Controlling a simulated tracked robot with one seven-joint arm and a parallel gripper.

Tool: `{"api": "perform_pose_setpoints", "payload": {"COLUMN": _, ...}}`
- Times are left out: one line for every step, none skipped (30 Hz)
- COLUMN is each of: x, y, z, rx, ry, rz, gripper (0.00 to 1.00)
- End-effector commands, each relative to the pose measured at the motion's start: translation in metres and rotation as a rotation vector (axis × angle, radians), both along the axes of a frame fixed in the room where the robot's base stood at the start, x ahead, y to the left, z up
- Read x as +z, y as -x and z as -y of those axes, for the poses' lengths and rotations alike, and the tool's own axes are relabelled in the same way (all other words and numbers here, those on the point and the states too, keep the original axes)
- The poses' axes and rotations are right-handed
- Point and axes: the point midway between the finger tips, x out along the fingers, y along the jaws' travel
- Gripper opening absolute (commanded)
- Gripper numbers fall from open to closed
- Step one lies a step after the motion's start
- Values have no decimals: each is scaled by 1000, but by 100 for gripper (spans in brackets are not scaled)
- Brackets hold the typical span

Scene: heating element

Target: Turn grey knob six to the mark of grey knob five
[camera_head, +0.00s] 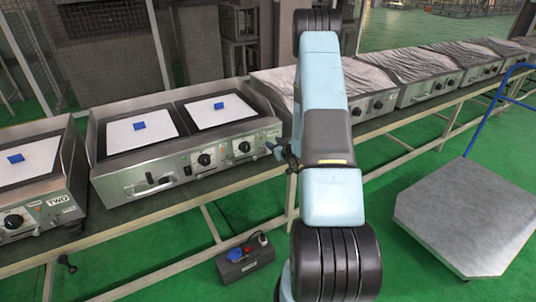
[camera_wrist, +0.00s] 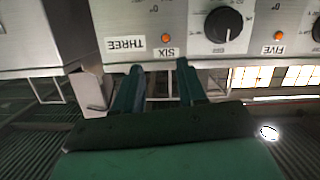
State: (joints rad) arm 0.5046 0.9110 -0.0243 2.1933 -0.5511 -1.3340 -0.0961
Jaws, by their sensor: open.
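Grey knob six (camera_head: 244,147) is a round dark knob on the front panel of the middle heating unit. In the wrist view, which is upside down, it (camera_wrist: 223,25) sits beside the SIX label (camera_wrist: 167,52). Grey knob five (camera_head: 205,159) is left of it in the head view and is cut by the wrist view's right edge (camera_wrist: 317,30), near the FIVE label (camera_wrist: 272,49). I cannot tell the knobs' exact pointer settings. My gripper (camera_head: 277,151) is open and empty, just right of knob six. In the wrist view its fingers (camera_wrist: 160,68) are apart from the knob.
The unit's top carries two white plates with blue blocks (camera_head: 139,126) (camera_head: 219,106). A unit labelled TWO (camera_head: 58,201) stands at the left; covered units (camera_head: 405,64) continue right. A power box (camera_head: 245,260) lies below the bench, and a grey trolley (camera_head: 470,215) stands at right.

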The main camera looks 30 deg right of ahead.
Motion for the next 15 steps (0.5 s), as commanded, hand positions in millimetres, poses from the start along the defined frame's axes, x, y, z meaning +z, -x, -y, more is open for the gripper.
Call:
{"api": "perform_pose_setpoints", "payload": {"x": -18, "y": 7, "z": 3, "rx": 0, "ry": -17, "rz": 14, "gripper": 40}}
{"api": "perform_pose_setpoints", "payload": {"x": -25, "y": 10, "z": 4, "rx": 2, "ry": -26, "rz": 30, "gripper": 40}}
{"api": "perform_pose_setpoints", "payload": {"x": -35, "y": 15, "z": 5, "rx": 3, "ry": -38, "rz": 48, "gripper": 40}}
{"api": "perform_pose_setpoints", "payload": {"x": -43, "y": 19, "z": 6, "rx": 3, "ry": -46, "rz": 63, "gripper": 40}}
{"api": "perform_pose_setpoints", "payload": {"x": -50, "y": 23, "z": 7, "rx": 4, "ry": -56, "rz": 77, "gripper": 40}}
{"api": "perform_pose_setpoints", "payload": {"x": -59, "y": 29, "z": 7, "rx": 4, "ry": -68, "rz": 96, "gripper": 40}}
{"api": "perform_pose_setpoints", "payload": {"x": -65, "y": 33, "z": 8, "rx": 4, "ry": -76, "rz": 110, "gripper": 40}}
{"api": "perform_pose_setpoints", "payload": {"x": -71, "y": 37, "z": 8, "rx": 3, "ry": -85, "rz": 121, "gripper": 40}}
{"api": "perform_pose_setpoints", "payload": {"x": -77, "y": 42, "z": 9, "rx": 2, "ry": -96, "rz": 138, "gripper": 40}}
{"api": "perform_pose_setpoints", "payload": {"x": -82, "y": 45, "z": 9, "rx": 1, "ry": -102, "rz": 151, "gripper": 40}}
{"api": "perform_pose_setpoints", "payload": {"x": -86, "y": 49, "z": 9, "rx": 1, "ry": -110, "rz": 161, "gripper": 40}}
{"api": "perform_pose_setpoints", "payload": {"x": -90, "y": 53, "z": 9, "rx": -1, "ry": -117, "rz": 173, "gripper": 40}}
{"api": "perform_pose_setpoints", "payload": {"x": -93, "y": 55, "z": 9, "rx": -2, "ry": -122, "rz": 182, "gripper": 40}}
{"api": "perform_pose_setpoints", "payload": {"x": -96, "y": 58, "z": 10, "rx": -3, "ry": -126, "rz": 188, "gripper": 40}}
{"api": "perform_pose_setpoints", "payload": {"x": -98, "y": 60, "z": 10, "rx": -3, "ry": -131, "rz": 197, "gripper": 40}}
